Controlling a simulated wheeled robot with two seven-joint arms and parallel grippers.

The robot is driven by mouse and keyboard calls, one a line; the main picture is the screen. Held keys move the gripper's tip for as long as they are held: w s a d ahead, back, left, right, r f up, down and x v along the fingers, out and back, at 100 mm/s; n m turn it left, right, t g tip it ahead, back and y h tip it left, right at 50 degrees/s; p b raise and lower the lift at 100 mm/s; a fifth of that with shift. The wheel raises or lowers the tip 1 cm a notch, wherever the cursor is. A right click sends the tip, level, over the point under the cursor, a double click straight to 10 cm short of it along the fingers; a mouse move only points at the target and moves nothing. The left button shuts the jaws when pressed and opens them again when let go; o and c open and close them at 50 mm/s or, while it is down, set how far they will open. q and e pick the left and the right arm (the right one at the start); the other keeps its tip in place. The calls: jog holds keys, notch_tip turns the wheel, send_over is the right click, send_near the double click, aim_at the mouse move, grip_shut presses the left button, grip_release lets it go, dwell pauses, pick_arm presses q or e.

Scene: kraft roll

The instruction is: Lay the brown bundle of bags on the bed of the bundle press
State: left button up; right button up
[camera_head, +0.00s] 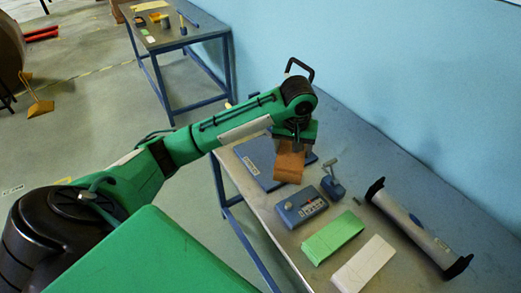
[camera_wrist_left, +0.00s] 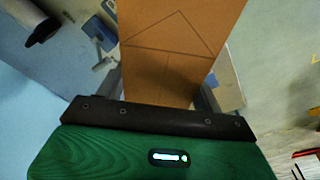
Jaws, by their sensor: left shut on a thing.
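My left gripper (camera_head: 294,140) is shut on the brown bundle of bags (camera_head: 289,166) and holds it tilted, hanging down over the table. In the left wrist view the brown bundle (camera_wrist_left: 172,45) sits between the two fingers of my left gripper (camera_wrist_left: 168,92), with folded-flap lines on its face. A flat blue plate (camera_head: 254,158) with a label, which looks like the bed of the bundle press, lies behind and left of the bundle, partly hidden by my arm and gripper. I cannot tell whether the bundle touches it. My right gripper is not in view.
A blue control box (camera_head: 300,207), a small blue stand with a lever (camera_head: 333,182), a green bundle (camera_head: 333,237), a white bundle (camera_head: 363,265) and a long grey bar with black ends (camera_head: 415,228) occupy the table. A second table (camera_head: 180,38) stands farther back. A blue wall (camera_head: 400,70) borders the right.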

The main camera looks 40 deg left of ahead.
pick_arm(q)
jog(key=w+a+n+b, duration=0.2)
jog(key=w+a+n, duration=0.2)
jog(key=w+a, duration=0.25)
jog(key=n+y+b, duration=0.1)
jog(key=n+b, duration=0.1)
jog(key=n, duration=0.3)
send_over(268, 157)
jog(key=shift+g, duration=0.4)
notch_tip(268, 157, down, 15)
jog(key=shift+s+d+f, duration=0.1)
jog(key=shift+d+f, duration=0.05)
jog(key=shift+f, duration=0.05)
notch_tip(268, 157, down, 5)
jog(key=shift+f, duration=0.1)
jog(key=shift+f+p, duration=0.1)
jog(key=shift+p, duration=0.2)
jog(key=o, duration=1.2)
jog(key=shift+c, duration=0.2)
